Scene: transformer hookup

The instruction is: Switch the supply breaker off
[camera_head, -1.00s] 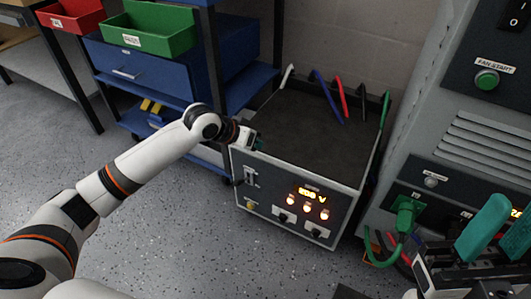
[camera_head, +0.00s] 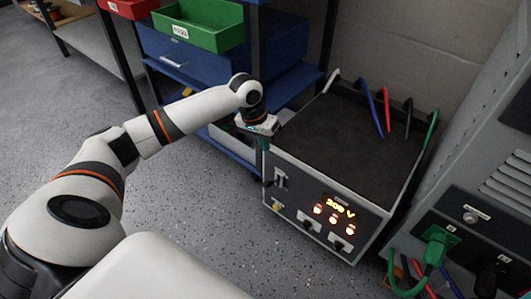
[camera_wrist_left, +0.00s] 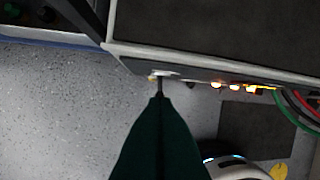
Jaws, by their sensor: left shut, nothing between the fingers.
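The supply transformer box (camera_head: 340,150) stands on the floor with its dark front panel facing me. The supply breaker (camera_head: 281,178) is a small switch in a light plate at the panel's left; whether it is up or down is too small to tell. The display (camera_head: 340,208) is lit and reads about 209 V, above three lit orange lamps (camera_head: 333,219). My right gripper is out of view.
A blue shelf unit (camera_head: 285,85) with a green bin (camera_head: 200,28) stands close behind my left forearm. A grey cabinet (camera_head: 470,160) with a green plug (camera_head: 437,240) and cables is at the right. Coloured leads (camera_head: 372,105) rise behind the box. Floor in front is clear.

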